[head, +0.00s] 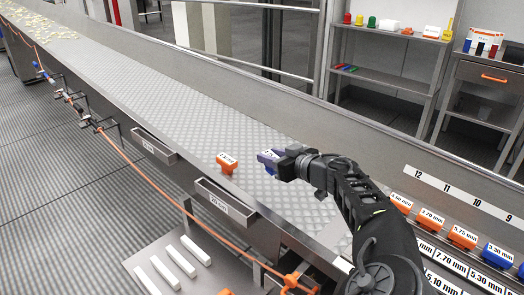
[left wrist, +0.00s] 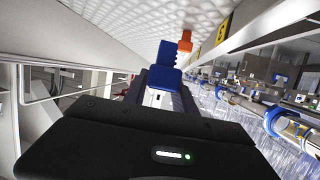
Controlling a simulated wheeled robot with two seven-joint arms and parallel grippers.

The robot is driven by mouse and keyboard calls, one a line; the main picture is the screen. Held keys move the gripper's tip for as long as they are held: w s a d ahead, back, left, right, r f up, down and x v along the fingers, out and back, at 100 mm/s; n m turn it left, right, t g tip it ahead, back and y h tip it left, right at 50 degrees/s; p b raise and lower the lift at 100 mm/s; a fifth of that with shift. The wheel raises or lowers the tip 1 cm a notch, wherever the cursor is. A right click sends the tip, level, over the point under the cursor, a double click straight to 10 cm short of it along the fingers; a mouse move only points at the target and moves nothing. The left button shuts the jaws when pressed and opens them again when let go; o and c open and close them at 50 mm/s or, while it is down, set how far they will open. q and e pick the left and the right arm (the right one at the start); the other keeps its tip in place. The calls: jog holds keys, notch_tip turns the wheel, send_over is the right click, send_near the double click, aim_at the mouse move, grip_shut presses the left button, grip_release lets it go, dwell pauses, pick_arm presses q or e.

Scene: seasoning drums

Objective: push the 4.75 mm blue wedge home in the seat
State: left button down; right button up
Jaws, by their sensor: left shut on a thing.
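My left gripper (head: 282,164) is shut on a blue wedge (head: 267,157) and holds it over the patterned metal trough bed. In the left wrist view the blue wedge (left wrist: 164,66) sticks out beyond the fingers. Its label is too small to read, so I cannot confirm the 4.75 mm size. An orange wedge-like block (head: 227,163) with a white label is just left of the blue wedge, with a small gap in the head view. It also shows beyond the blue wedge in the left wrist view (left wrist: 185,41). I cannot make out the seat. My right gripper is not in view.
The long metal trough (head: 165,88) runs to the far left, with pale pieces at its far end. A labelled tray (head: 225,203) hangs on its near side. Several labelled orange and blue wedges, including an orange one (head: 462,237), line the right. Shelves (head: 380,80) stand behind.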

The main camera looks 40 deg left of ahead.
pick_arm(q)
jog(key=d+f+m+t+h, duration=0.2)
jog(key=d+m+t+h, duration=0.3)
jog(key=d, duration=0.6)
jog(key=w+d+f+m+t+h, duration=0.1)
jog(key=d+m+t+h, duration=0.3)
jog(key=d, duration=0.8)
jog(key=shift+w+f+m+t+h, duration=0.2)
jog(key=shift+f+m+t+h, duration=0.25)
jog(key=shift+m, duration=0.75)
jog(key=shift+d, duration=0.1)
